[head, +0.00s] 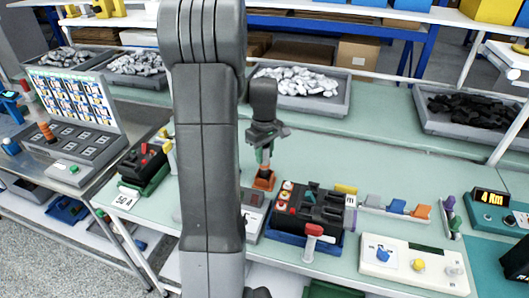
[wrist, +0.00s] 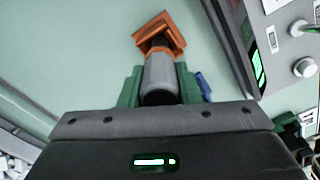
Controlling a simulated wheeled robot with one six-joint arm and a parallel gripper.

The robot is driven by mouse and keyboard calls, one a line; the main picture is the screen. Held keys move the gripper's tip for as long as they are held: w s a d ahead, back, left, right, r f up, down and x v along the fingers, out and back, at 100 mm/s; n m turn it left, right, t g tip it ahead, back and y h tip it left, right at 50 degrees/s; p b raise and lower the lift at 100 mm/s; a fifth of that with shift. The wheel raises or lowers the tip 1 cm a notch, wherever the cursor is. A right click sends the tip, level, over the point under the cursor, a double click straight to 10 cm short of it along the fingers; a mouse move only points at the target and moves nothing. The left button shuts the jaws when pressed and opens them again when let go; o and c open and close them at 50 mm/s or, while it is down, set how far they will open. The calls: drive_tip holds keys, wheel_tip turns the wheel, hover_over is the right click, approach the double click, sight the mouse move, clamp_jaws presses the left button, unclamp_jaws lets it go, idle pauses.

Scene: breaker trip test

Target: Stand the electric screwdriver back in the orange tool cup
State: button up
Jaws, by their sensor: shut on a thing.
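My gripper (head: 264,150) points down over the bench and is shut on the electric screwdriver (wrist: 158,75), whose grey body shows between its green fingers. The orange tool cup (head: 263,180) stands on the bench directly below my gripper; it also shows in the wrist view (wrist: 160,27). The screwdriver's far, dark end overlaps the cup's mouth in the wrist view. I cannot tell how deep it is inside the cup. My fingers and wrist hide much of the screwdriver.
A black breaker unit in a blue tray (head: 290,243) stands close to the right of the cup. A white panel with knobs (head: 412,265) lies farther right. Grey bins of parts (head: 322,106) line the back. Green bench top (head: 345,160) is clear behind the breaker unit.

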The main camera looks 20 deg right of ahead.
drive_tip(key=shift+f+b, duration=0.65)
drive_tip(key=shift+f, duration=0.45)
drive_tip(key=o, duration=1.2)
drive_tip(key=shift+c, duration=0.2)
drive_tip(key=shift+r, duration=0.15)
wheel_tip(320, 180, up, 14)
drive_tip(key=shift+f+b, duration=0.2)
drive_tip(key=shift+b, duration=0.2)
wheel_tip(320, 180, down, 14)
drive_tip(key=shift+r+p, duration=0.1)
drive_tip(key=shift+p, duration=0.35)
drive_tip(key=shift+r+p, duration=0.3)
drive_tip(key=shift+r, duration=0.15)
